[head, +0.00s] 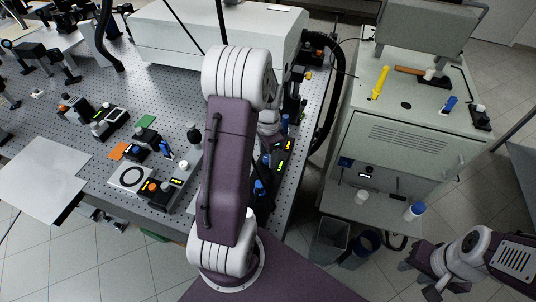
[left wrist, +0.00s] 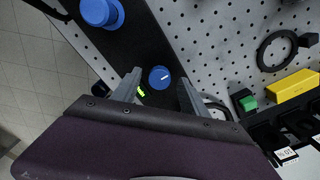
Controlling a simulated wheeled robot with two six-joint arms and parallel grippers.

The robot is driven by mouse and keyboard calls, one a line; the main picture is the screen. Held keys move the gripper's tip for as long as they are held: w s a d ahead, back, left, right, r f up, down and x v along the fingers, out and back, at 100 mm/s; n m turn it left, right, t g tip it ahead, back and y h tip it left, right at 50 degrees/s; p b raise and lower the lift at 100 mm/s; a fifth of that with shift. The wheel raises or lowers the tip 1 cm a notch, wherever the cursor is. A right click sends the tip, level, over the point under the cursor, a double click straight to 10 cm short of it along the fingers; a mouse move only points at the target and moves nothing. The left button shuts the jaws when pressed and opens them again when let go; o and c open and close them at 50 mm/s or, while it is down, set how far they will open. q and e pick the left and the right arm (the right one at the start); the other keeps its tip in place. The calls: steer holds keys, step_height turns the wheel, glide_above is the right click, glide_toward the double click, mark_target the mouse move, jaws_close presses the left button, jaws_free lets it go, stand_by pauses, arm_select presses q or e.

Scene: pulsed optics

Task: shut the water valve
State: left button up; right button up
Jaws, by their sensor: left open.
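A round blue knob with a white pointer line (left wrist: 160,77) sits on a black strip in the left wrist view. It looks like the water valve, though no label on it is readable. My left gripper (left wrist: 157,85) is open, with one finger to each side of the knob in the picture and a gap on both sides. In the head view my left arm covers most of that gripper and the knob. My right gripper (head: 420,277) is at the lower right, away from the optics table; its jaw opening is unclear.
A larger blue knob (left wrist: 98,12) stands on the same strip. A green-and-black part (left wrist: 244,100) and a yellow block (left wrist: 293,86) lie to the right. The perforated optics table (head: 100,150) carries several devices. A grey cabinet (head: 390,150) stands across a narrow floor gap.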

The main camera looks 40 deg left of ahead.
arm_select(q)
steer(key=shift+s+f, duration=0.15)
steer(key=shift+d, duration=0.1)
steer(key=shift+w, duration=0.2)
steer(key=c, duration=0.3)
jaws_close()
